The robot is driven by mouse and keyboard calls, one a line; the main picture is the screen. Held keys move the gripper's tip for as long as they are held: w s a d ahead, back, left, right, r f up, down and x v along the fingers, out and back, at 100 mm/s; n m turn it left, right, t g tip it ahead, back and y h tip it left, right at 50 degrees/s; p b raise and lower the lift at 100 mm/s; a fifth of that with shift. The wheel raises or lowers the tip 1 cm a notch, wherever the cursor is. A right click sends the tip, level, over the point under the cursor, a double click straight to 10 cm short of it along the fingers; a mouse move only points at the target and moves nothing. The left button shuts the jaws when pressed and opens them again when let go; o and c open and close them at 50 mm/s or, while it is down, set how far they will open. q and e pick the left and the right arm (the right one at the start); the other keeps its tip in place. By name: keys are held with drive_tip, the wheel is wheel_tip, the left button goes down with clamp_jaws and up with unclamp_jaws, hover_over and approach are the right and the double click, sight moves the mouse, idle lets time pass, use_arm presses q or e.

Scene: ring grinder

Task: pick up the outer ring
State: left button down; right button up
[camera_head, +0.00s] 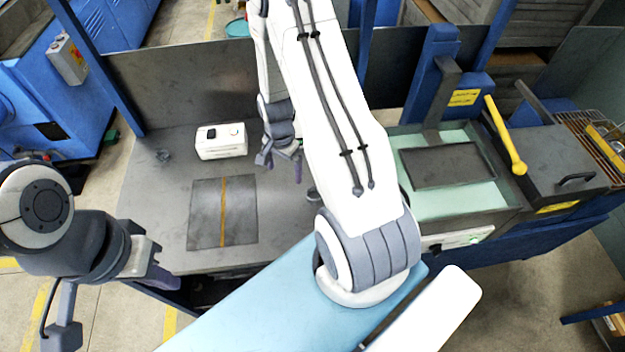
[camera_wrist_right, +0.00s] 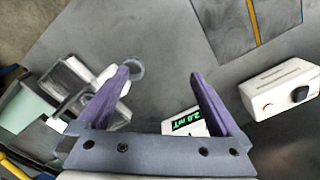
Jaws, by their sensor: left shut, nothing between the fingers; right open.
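No part is clearly identifiable as the outer ring. A small grey round piece (camera_wrist_right: 136,68) lies on the grey table beyond the left finger in the right wrist view, partly hidden; a grey piece beside my right arm in the head view (camera_head: 312,194) may be the same. Another small dark grey item (camera_head: 163,155) lies at the table's back left. My right gripper (camera_head: 284,160) is open and empty above the table; its purple fingers also show in the right wrist view (camera_wrist_right: 165,85). My left gripper (camera_head: 160,277) is shut and empty near the table's front left edge.
A white box with a black knob (camera_head: 221,141) stands behind a dark mat with a yellow stripe (camera_head: 223,212). A device with a green display (camera_wrist_right: 187,121) is under my right gripper. A blue machine with a pale green basin (camera_head: 440,203) stands right.

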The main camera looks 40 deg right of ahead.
drive_tip(key=s+d+f+m, duration=0.1)
drive_tip(key=d+f, duration=0.1)
drive_tip(key=f, duration=0.1)
drive_tip(key=s+d+f+m+b, duration=0.1)
drive_tip(key=d+f+m, duration=0.1)
drive_tip(key=f, duration=0.1)
drive_tip(key=s+d+f+m+b, duration=0.1)
drive_tip(key=d+f, duration=0.2)
drive_tip(key=shift+s+f+m, duration=0.15)
drive_tip(key=shift+f+m, duration=0.25)
drive_tip(key=f+b, duration=0.1)
drive_tip(key=f, duration=0.1)
drive_tip(key=f+b, duration=0.1)
drive_tip(key=b, duration=0.1)
drive_tip(key=d+f+b, duration=0.1)
drive_tip(key=f, duration=0.1)
drive_tip(key=shift+s+f, duration=0.1)
drive_tip(key=shift+f, duration=0.2)
use_arm(q)
wheel_tip(320, 180, down, 5)
drive_tip(key=shift+r, duration=0.1)
use_arm(e)
drive_tip(key=shift+r, duration=0.1)
clamp_jaws()
drive_tip(key=shift+r, duration=0.1)
